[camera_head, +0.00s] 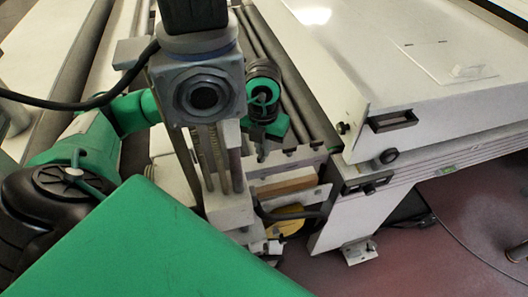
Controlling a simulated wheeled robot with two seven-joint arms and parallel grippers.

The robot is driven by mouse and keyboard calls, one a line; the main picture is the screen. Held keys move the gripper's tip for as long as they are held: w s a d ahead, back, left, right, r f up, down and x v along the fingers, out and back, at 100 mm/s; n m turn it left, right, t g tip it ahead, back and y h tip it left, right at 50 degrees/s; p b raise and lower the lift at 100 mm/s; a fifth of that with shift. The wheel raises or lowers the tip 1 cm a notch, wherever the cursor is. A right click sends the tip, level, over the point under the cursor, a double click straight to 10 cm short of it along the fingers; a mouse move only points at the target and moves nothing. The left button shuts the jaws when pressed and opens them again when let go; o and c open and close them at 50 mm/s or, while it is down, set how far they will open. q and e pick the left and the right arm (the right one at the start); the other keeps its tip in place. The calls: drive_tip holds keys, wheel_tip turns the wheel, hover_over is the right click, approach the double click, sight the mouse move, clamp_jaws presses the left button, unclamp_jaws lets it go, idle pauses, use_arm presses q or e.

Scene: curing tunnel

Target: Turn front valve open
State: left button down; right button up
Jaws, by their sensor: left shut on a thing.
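My left arm comes in from the left with green links and passes behind a grey post. My left gripper (262,152) shows just right of the post, below a green and black wrist, pointing down at the front end of the roller machine. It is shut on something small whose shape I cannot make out. No valve handle can be told apart clearly; the front valve may be hidden at the fingertips. My right gripper is not in view.
A grey block with a round dark opening (203,95) tops the post and blocks part of the view. A white tunnel housing (420,70) with dark handles fills the right. A yellow round part (284,220) sits low at the machine's front. Reddish floor (440,240) is open at lower right.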

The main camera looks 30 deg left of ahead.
use_arm(q)
drive_tip(key=n+b, duration=0.2)
drive_tip(key=n, duration=0.1)
drive_tip(key=shift+a+n, duration=0.2)
drive_tip(key=shift+n, duration=0.1)
drive_tip(key=shift+s+a+r+n+b, duration=0.1)
drive_tip(key=shift+n+b, duration=0.35)
drive_tip(key=shift+n, duration=0.45)
drive_tip(key=shift+s+a+n+b, duration=0.1)
drive_tip(key=shift+n+b, duration=0.35)
drive_tip(key=shift+n, duration=0.45)
drive_tip(key=c, duration=1.5)
unclamp_jaws()
